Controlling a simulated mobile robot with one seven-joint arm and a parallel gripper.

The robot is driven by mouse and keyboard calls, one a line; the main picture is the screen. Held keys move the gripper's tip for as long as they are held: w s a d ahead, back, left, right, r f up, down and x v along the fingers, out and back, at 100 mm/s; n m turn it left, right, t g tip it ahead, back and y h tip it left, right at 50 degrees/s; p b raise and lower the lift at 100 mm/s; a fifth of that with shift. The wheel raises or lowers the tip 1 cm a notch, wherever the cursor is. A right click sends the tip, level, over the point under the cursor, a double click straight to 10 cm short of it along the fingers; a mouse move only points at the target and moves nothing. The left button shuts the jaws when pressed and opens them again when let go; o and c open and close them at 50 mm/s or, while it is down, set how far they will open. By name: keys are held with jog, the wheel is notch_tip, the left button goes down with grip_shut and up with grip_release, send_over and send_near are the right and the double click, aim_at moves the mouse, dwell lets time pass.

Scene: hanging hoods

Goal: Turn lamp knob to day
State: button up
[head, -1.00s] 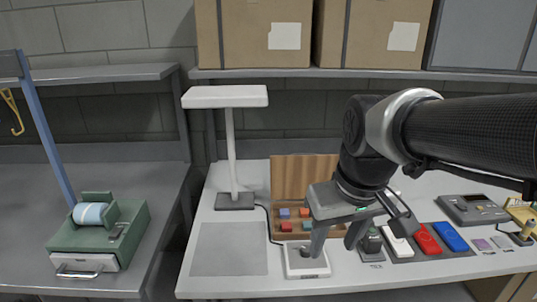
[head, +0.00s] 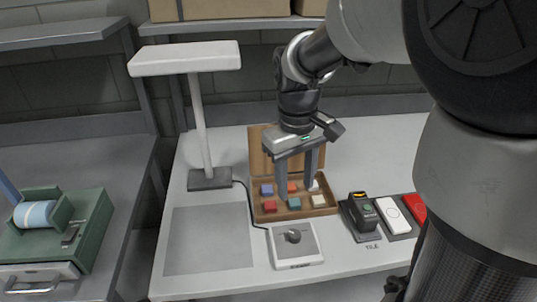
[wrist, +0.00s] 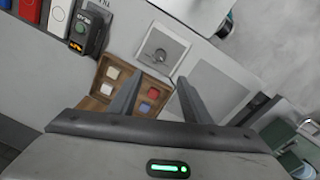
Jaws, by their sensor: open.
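The lamp (head: 185,59) is white, with a flat head on a post and a grey base, standing at the left of the white table. A black cord runs from its base to a white control box (head: 296,262) at the table's front. A round grey knob (head: 293,236) sits on that box; it also shows in the wrist view (wrist: 161,55). The knob's setting is too small to read. My gripper (head: 297,191) is open and empty, fingers down over the wooden box, behind the knob and apart from it.
An open wooden box (head: 266,208) with several coloured blocks lies behind the control box. A dark device with a green button (head: 362,212) and white and red items stand to the right. A grey mat (head: 207,240) lies bare to the left.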

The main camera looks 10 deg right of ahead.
aim_at(295, 233)
jog(key=f+b, duration=0.1)
jog(key=f, duration=0.4)
jog(key=f+b, duration=0.1)
jog(key=f, duration=0.5)
jog(key=f+b, duration=0.1)
jog(key=f, duration=0.5)
jog(key=shift+d, duration=0.4)
jog(key=c, duration=1)
jog(key=shift+c, duration=0.2)
jog(key=shift+m, duration=0.3)
jog(key=m+p, duration=0.2)
jog(key=m, duration=0.2)
jog(key=shift+w+r+m+p, duration=0.1)
jog(key=shift+r+m+p, duration=0.05)
jog(key=shift+m+p, duration=0.2)
jog(key=m+p, duration=0.2)
jog(key=m, duration=0.3)
jog(key=shift+g, duration=0.3)
jog(key=shift+m, duration=0.35)
